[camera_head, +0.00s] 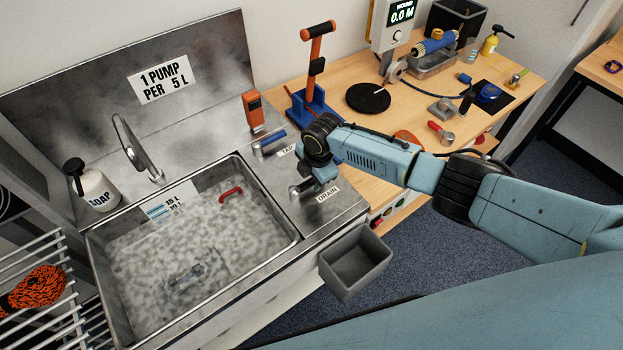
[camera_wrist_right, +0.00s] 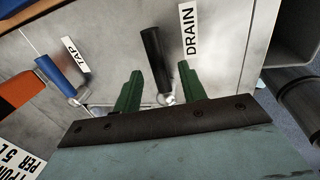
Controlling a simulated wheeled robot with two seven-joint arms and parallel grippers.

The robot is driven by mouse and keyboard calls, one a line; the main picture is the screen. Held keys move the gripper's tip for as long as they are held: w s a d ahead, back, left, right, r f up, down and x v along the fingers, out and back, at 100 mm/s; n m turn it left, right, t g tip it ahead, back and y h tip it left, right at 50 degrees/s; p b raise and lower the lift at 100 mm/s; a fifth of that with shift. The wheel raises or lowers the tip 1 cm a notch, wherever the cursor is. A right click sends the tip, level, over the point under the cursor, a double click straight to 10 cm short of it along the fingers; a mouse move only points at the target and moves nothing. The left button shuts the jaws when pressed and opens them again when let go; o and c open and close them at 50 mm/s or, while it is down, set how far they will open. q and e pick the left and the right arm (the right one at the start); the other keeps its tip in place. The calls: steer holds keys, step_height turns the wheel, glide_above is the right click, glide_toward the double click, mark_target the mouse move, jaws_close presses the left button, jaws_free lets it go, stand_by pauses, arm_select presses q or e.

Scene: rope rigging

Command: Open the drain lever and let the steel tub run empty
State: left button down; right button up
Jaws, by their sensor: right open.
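The steel tub (camera_head: 290,232) at the left in the head view holds cloudy, foamy water with a red handle and a blurred item in it. The drain lever has a black handle (camera_wrist_right: 155,52) beside the DRAIN label (camera_wrist_right: 189,30) in the right wrist view. In the head view my right gripper (camera_head: 312,184) is over the drain lever, which it largely hides. In the wrist view my right gripper (camera_wrist_right: 160,90) is open, its green fingers on either side of the handle's lower end, with gaps. My left gripper is out of view.
The blue-handled tap lever (camera_head: 270,143) sits close behind the gripper, with an orange device (camera_head: 253,111) near it. A soap bottle (camera_head: 92,186) and faucet (camera_head: 138,150) stand behind the tub. A grey bin (camera_head: 355,262) hangs at the counter's front.

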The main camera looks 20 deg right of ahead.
steer(key=shift+w+f, duration=0.2)
steer(key=shift+f, duration=0.55)
jaws_close()
